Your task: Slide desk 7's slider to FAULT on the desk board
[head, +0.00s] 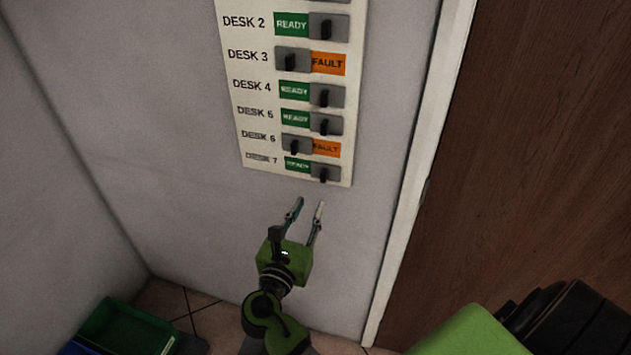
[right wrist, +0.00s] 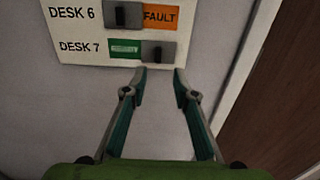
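The desk board (head: 245,142) is a white panel on the wall with labelled rows. Desk 7's slider (head: 325,173) is in the lowest row, at the right, with the green READY label (head: 297,164) showing to its left. The slider's dark knob also shows in the right wrist view (right wrist: 157,53). My right gripper (head: 308,205) is open and empty, a little below the board. In the right wrist view its fingertips (right wrist: 160,70) are apart, just below desk 7's slider, one on each side of the knob. My left gripper is not in view.
Desk 6's slider (head: 296,146) sits at the left just above, with an orange FAULT label (head: 326,149). A white door frame (head: 415,190) and brown door (head: 530,160) are at the right. A green bin (head: 125,328) stands on the floor at lower left.

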